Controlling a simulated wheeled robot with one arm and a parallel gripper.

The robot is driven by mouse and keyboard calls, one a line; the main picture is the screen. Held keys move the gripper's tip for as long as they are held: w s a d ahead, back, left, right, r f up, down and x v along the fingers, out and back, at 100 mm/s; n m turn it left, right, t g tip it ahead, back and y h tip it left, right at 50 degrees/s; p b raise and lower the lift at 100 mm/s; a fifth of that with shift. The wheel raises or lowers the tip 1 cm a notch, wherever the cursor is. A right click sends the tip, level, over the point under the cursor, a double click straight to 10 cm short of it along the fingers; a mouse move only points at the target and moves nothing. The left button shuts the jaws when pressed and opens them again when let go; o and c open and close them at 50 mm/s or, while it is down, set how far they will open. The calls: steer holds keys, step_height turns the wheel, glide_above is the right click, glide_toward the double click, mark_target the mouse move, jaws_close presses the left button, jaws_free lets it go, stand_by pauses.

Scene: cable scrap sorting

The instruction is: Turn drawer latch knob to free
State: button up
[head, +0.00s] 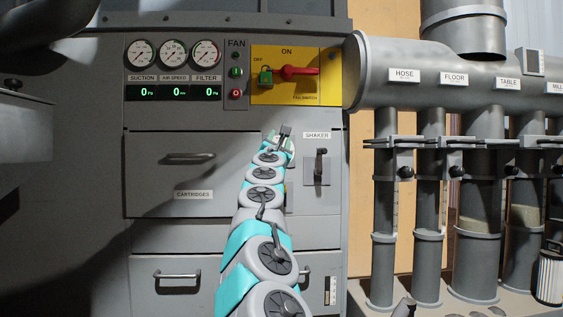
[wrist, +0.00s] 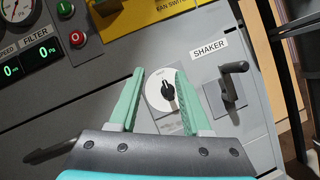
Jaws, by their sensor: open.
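The latch knob (wrist: 168,91) is a small black pointer knob on a round white plate, seen in the wrist view on the grey cabinet panel. Small print sits on the plate above it, too small to read. My gripper (wrist: 160,72) has two pale green fingers, open, one on each side of the plate in the picture. The fingers appear apart from the knob; the depth gap is hard to tell. In the head view my gripper (head: 284,138) is small at the end of my arm, in front of the panel, and the knob is hidden there.
The shaker crank (wrist: 234,80) juts out just right of my gripper. The cartridges drawer (head: 160,180) has a bar handle at left. Above are the yellow fan switch panel (head: 290,92) with a green padlock and red lever, and gauges (head: 173,54). Grey pipes (head: 425,190) stand at right.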

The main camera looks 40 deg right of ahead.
steer(key=shift+w+d+f+n+t+y+b, duration=0.4)
steer(key=shift+w+d+f+n+y, duration=0.5)
steer(key=shift+n, duration=0.55)
steer(key=shift+w+d+f+n+t+y+b, duration=0.2)
steer(key=shift+w+d+f+n+t+y, duration=0.35)
steer(key=shift+w+d+f+n, duration=0.55)
steer(key=shift+w+d+f+n+t+y+b, duration=0.4)
steer(key=shift+w+d+f+n+y, duration=0.5)
steer(key=shift+n, duration=0.85)
steer(key=shift+w+a+r+h, duration=0.2)
steer(key=shift+w+h, duration=0.05)
steer(key=shift+w+d+r+p, duration=0.15)
steer(key=shift+w+r+p, duration=0.2)
steer(key=shift+w+d+f, duration=0.15)
steer(key=shift+w+d, duration=0.25)
steer(key=shift+w, duration=0.1)
steer(key=shift+p+x, duration=1.4)
steer(key=shift+p, duration=0.15)
steer(key=shift+f, duration=0.1)
